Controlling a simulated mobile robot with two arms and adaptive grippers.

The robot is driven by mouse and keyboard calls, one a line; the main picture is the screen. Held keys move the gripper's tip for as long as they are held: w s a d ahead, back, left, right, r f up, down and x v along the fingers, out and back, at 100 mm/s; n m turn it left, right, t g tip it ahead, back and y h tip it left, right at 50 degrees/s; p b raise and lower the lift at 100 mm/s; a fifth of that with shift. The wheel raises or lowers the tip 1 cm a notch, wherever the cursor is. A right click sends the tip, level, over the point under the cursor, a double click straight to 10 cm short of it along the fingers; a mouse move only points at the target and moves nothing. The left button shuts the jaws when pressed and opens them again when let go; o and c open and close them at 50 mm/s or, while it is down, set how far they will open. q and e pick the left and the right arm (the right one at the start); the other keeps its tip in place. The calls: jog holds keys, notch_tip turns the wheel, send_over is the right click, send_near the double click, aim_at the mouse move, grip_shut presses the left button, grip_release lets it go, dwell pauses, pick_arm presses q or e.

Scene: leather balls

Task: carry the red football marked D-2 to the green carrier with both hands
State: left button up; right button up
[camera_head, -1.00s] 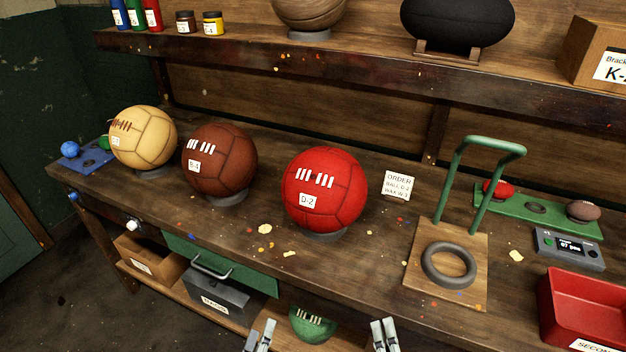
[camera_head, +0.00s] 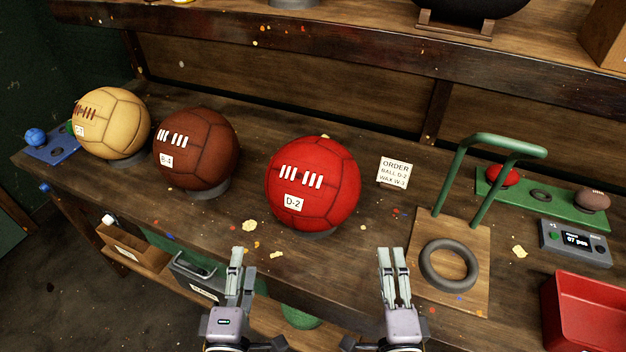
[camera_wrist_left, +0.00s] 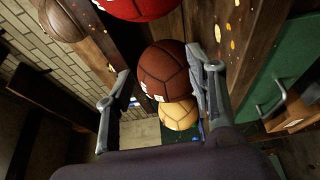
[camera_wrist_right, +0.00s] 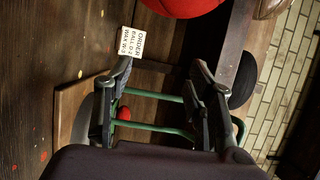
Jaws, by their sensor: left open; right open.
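The red football marked D-2 (camera_head: 313,185) rests on a dark ring stand on the bench, with white laces facing me. It also shows at the top edge of the left wrist view (camera_wrist_left: 140,6) and of the right wrist view (camera_wrist_right: 186,5). The green carrier (camera_head: 446,250) stands to its right, with a wooden base, a dark ring and a green handle. My left gripper (camera_head: 236,264) is open and empty, in front of the ball and to its left. My right gripper (camera_head: 394,266) is open and empty, in front of the ball to its right, left of the carrier.
A brown ball B-4 (camera_head: 196,150) and a tan ball (camera_head: 112,124) stand left of the red one. An order card (camera_head: 394,172) stands between ball and carrier. A green rack (camera_head: 543,205), gauge (camera_head: 576,243) and red tray (camera_head: 585,310) lie right. A shelf (camera_head: 300,58) runs above.

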pick_arm(q)
jog(key=w+d, duration=0.1)
jog(key=w, duration=1.3)
jog(key=shift+w+d, duration=0.15)
jog(key=shift+d, duration=0.1)
pick_arm(e)
jog(key=w+a, duration=0.1)
jog(key=w, duration=1.3)
jog(key=shift+a, duration=0.25)
jog(key=shift+w, duration=0.2)
